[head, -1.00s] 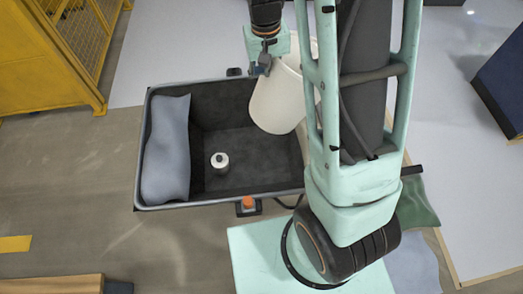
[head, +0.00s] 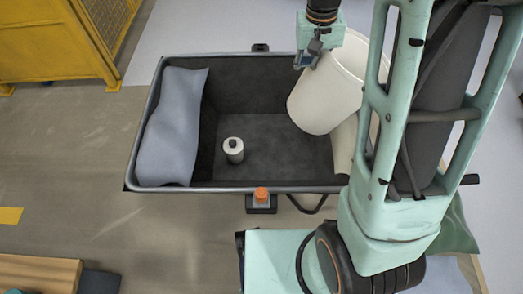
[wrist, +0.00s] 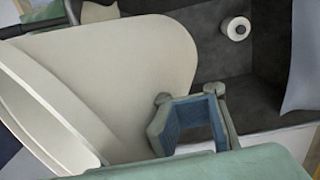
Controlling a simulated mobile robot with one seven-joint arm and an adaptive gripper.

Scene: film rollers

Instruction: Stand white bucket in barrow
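The white bucket (head: 322,100) is tilted, with its mouth up and to the right and its base over the right part of the dark barrow (head: 210,188). I cannot tell whether the base touches the barrow floor. My arm hides the barrow's right end.
Inside the barrow, a grey-blue sack (head: 172,130) lies at left and a small white roll (head: 233,150) stands mid-floor. A beige object (head: 345,145) is below the bucket at right. A yellow cage (head: 60,45) stands at upper left.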

